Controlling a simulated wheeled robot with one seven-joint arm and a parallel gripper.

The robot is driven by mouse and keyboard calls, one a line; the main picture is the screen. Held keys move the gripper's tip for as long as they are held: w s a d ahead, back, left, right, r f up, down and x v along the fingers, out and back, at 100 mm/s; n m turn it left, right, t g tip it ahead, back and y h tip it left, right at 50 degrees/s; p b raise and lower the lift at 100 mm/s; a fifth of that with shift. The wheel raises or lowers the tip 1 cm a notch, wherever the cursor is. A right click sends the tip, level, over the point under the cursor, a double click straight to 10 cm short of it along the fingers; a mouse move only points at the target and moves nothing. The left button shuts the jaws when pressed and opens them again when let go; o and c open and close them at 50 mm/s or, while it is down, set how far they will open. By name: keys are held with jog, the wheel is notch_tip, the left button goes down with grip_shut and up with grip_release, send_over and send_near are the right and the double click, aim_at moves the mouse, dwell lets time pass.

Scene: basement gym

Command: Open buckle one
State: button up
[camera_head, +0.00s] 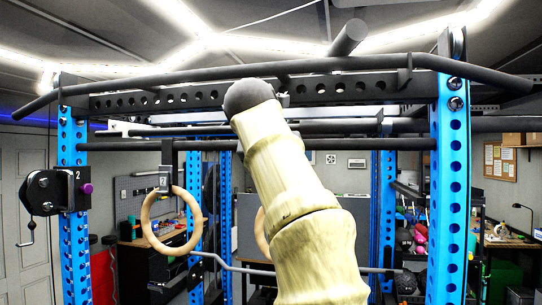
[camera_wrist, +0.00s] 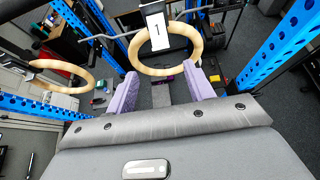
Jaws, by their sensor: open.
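Buckle one appears in the wrist view as a white plate marked "1" (camera_wrist: 157,30) on a dark strap. A wooden gym ring (camera_wrist: 144,65) hangs from it. My gripper (camera_wrist: 161,73) has two purple fingers spread apart with nothing between them. The plate lies beyond the fingertips, near the top of the picture, apart from them. The ring's lower edge shows just past the tips. In the head view my arm covers the middle, hides my gripper and partly hides a ring (camera_head: 261,234). I cannot make out a "1" there.
Another ring (camera_head: 172,221) hangs left under a strap buckle (camera_head: 164,180). Blue uprights (camera_head: 453,180) stand on both sides, joined by dark bars overhead. A crank box marked "2" (camera_head: 56,191) is on the left upright. A bent bar (camera_wrist: 110,37) passes near the ring.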

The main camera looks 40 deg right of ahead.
jog(key=v, duration=0.7)
jog(key=shift+r, duration=0.2)
jog(key=shift+s+a, duration=0.1)
